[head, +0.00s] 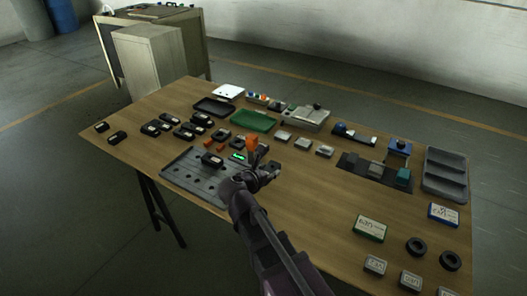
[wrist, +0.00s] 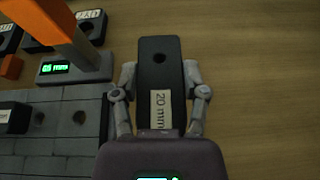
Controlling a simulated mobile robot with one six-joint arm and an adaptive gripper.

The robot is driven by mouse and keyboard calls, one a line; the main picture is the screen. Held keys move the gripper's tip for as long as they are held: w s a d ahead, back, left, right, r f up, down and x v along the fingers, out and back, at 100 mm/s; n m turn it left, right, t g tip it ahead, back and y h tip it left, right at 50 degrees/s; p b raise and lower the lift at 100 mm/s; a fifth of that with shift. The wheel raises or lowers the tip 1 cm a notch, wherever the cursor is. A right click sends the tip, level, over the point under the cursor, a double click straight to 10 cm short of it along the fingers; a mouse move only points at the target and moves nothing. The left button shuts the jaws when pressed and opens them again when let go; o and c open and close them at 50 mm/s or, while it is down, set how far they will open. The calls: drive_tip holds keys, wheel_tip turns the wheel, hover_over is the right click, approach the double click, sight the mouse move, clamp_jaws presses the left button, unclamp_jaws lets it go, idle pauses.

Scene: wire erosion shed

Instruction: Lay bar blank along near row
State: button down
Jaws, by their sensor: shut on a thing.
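A black bar blank with a hole and a white "20 mm" label (wrist: 160,65) is held between the two fingers of my gripper (wrist: 160,92) in the wrist view. In the head view my gripper (head: 262,176) is at the right end of the grey holed plate (head: 185,180), and the held bar is mostly hidden. A black block (head: 212,159) sits on the plate's far side. In the wrist view the plate (wrist: 65,145) lies left of my gripper, with part of a dark block (wrist: 15,118) on it. The held bar is apart from the plate, over bare wood.
An orange-posted gauge with a green display (wrist: 70,68) stands close left of the held bar. Several black labelled blocks (head: 185,131) lie at the table's left. A green tray (head: 253,121) is behind. Bare wood (head: 300,190) lies right of my gripper.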

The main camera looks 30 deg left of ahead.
drive_tip(key=shift+s+a+f, duration=0.2)
drive_tip(key=shift+s+a, duration=0.2)
drive_tip(key=shift+a, duration=0.15)
drive_tip(key=shift+w, duration=0.1)
drive_tip(key=w, duration=0.5)
drive_tip(key=w+a+f+b, duration=0.1)
drive_tip(key=w, duration=0.4)
drive_tip(key=w+a, duration=0.1)
drive_tip(key=w, duration=0.4)
drive_tip(key=shift+w+f+b, duration=0.25)
drive_tip(key=shift+w+b, duration=0.1)
drive_tip(key=shift+f+b, duration=1.8)
drive_tip(key=shift+f, duration=0.1)
drive_tip(key=shift+c, duration=2)
unclamp_jaws()
